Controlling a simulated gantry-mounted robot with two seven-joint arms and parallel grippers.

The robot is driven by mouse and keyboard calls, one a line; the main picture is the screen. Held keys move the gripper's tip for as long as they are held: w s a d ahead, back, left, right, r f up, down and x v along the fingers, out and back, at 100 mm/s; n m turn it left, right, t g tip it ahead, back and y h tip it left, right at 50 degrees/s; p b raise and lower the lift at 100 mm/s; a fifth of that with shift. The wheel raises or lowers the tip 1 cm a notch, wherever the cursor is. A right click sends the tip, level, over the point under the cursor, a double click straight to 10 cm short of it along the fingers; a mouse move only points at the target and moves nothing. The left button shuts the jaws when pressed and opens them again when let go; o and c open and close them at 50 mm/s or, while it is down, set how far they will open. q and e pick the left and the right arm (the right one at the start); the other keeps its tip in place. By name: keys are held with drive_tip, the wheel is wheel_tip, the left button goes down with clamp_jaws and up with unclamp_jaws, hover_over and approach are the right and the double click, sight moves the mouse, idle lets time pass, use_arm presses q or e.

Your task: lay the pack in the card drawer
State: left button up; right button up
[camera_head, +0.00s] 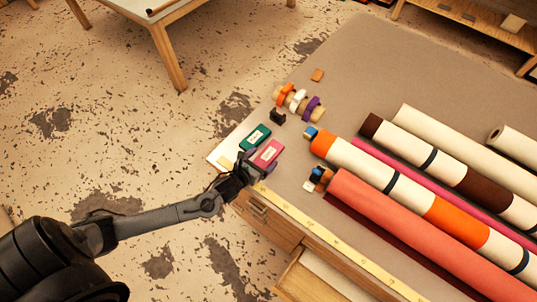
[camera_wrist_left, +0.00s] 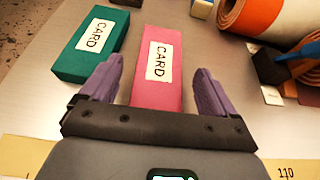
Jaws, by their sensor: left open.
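A pink pack labelled CARD (camera_head: 268,152) lies on the table near its front left corner. In the left wrist view the pink pack (camera_wrist_left: 157,70) sits between the two purple fingers of my left gripper (camera_wrist_left: 156,85), with gaps on both sides. My left gripper (camera_head: 250,166) is open, at the near end of the pack. A green pack labelled CARD (camera_head: 254,137) lies just left of the pink one; it also shows in the wrist view (camera_wrist_left: 92,45). An open drawer (camera_head: 296,275) sticks out from the table's front at the bottom; its inside is mostly out of frame. My right gripper is not in view.
A closed drawer front with a handle (camera_head: 258,208) is below the table edge. A yellow measuring strip (camera_head: 320,232) runs along that edge. Several large rolls (camera_head: 400,225) cover the right side. Tape rolls (camera_head: 298,101) stand behind the packs.

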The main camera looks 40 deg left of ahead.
sight(268, 155)
use_arm(q)
drive_tip(key=shift+x, duration=1.5)
drive_tip(key=c, duration=1.2)
drive_tip(key=shift+c, duration=0.2)
drive_tip(key=shift+r, duration=0.1)
